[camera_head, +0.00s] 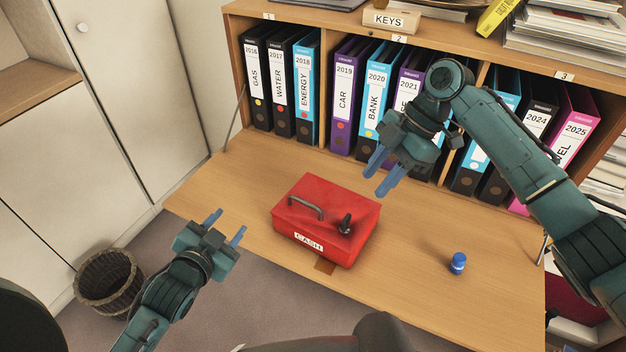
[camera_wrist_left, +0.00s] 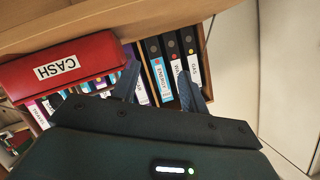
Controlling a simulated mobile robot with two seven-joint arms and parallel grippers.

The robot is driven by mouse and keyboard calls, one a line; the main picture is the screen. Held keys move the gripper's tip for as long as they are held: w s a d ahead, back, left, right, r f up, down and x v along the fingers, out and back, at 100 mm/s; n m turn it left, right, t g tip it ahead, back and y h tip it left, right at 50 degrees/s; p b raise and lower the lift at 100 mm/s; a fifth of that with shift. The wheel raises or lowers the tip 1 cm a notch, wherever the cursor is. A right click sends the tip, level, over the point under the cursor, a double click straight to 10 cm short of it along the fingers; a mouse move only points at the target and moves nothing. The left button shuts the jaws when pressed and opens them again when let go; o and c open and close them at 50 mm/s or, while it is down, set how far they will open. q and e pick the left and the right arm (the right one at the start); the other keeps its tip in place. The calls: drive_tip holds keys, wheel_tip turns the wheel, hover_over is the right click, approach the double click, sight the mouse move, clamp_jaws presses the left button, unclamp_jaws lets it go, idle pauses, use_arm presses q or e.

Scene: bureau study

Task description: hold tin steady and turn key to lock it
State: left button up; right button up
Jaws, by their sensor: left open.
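The red cash tin (camera_head: 318,205), labelled CASH on its front, sits shut on the wooden desk flap. A grey handle (camera_head: 306,207) and a dark key-like piece (camera_head: 345,224) stand on its lid. The tin also shows at the upper left of the left wrist view (camera_wrist_left: 85,57). My left gripper (camera_head: 226,226) is open and empty, left of the tin and apart from it; its parted fingers show in the left wrist view (camera_wrist_left: 158,80). My right gripper (camera_head: 376,182) is above and behind the tin's right side, its fingers parted with nothing between them.
A small blue object (camera_head: 458,263) stands on the flap (camera_head: 420,285) to the right of the tin. Several binders (camera_head: 375,105) fill the shelf behind. A box labelled KEYS (camera_head: 390,20) is on top. A wicker basket (camera_head: 109,282) stands on the floor at left.

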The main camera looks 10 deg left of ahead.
use_arm(q)
drive_tip(key=o, duration=0.4)
drive_tip(key=w+a+r+t, duration=0.1)
drive_tip(key=w+a+r, duration=0.1)
drive_tip(key=w+r, duration=0.1)
drive_tip(key=w+a+r+m+t+y, duration=0.1)
drive_tip(key=w+a+r, duration=0.1)
drive_tip(key=r, duration=0.3)
drive_tip(key=w+a+r+m+y, duration=0.1)
drive_tip(key=w+a+r, duration=0.1)
drive_tip(key=w+r, duration=0.2)
drive_tip(key=shift+a+t, duration=0.25)
drive_tip(key=shift+t, duration=0.15)
drive_tip(key=shift+o, duration=0.8)
drive_tip(key=shift+w+d+r+m, duration=0.15)
drive_tip(key=shift+w+d+r, duration=0.05)
drive_tip(key=shift+w+r, duration=0.4)
drive_tip(key=shift+w+d+r+m, duration=0.15)
drive_tip(key=shift+w+d+r, duration=0.05)
drive_tip(key=shift+w+r, duration=0.35)
drive_tip(key=d+m+g+h, duration=0.5)
drive_tip(key=d+m+g, duration=0.25)
drive_tip(key=d, duration=1.65)
drive_tip(key=m+g+y, duration=0.5)
drive_tip(key=g+y, duration=0.1)
drive_tip(key=y, duration=0.1)
approach(291, 212)
drive_tip(key=x, duration=0.7)
drive_tip(key=shift+w+f, duration=0.1)
drive_tip(key=shift+f, duration=0.05)
